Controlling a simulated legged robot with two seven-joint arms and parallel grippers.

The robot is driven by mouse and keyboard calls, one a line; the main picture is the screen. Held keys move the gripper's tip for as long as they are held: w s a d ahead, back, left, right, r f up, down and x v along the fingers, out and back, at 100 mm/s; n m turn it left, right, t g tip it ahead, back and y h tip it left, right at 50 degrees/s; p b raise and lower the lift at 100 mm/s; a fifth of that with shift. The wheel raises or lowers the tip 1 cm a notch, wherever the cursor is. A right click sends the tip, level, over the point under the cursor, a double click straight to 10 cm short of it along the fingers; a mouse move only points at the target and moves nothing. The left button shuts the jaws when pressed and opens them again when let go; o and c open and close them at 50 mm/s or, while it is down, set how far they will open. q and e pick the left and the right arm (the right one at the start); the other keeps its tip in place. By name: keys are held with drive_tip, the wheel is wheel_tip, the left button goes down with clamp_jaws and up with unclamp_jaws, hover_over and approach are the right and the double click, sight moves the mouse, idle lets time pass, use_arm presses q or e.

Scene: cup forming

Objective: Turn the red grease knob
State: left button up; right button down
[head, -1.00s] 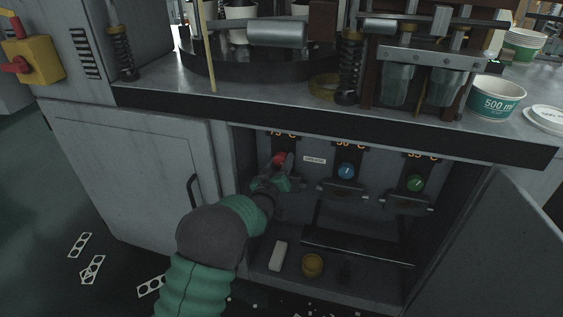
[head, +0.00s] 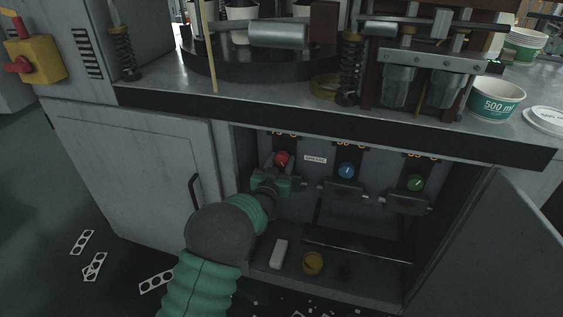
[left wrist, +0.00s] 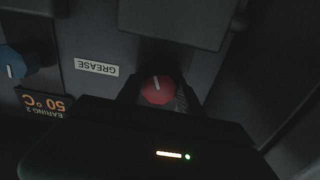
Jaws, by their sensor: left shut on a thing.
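The red grease knob (head: 282,158) is on the panel at the left inside the open cabinet, to the left of the GREASE label (head: 316,160). My left gripper (head: 277,168) reaches in from below and is shut on the knob. In the left wrist view the red knob (left wrist: 157,90) sits between the dark fingers, with its white mark pointing up in that picture. The GREASE label (left wrist: 97,67) appears upside down there. My right gripper is not in view.
A blue knob (head: 346,171) and a green knob (head: 415,183) are farther right on the panel. A white block (head: 279,254) and a yellowish cup (head: 313,263) stand on the cabinet floor. The open door (head: 490,250) is at the right.

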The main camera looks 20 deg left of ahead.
use_arm(q)
drive_tip(key=shift+f, duration=0.15)
drive_tip(key=o, duration=1.4)
drive_tip(key=shift+s, duration=0.1)
drive_tip(key=shift+s+r, duration=0.2)
drive_tip(key=shift+s, duration=0.2)
drive_tip(key=s+p, duration=0.4)
drive_tip(key=s, duration=1.2)
drive_tip(key=shift+f, duration=0.15)
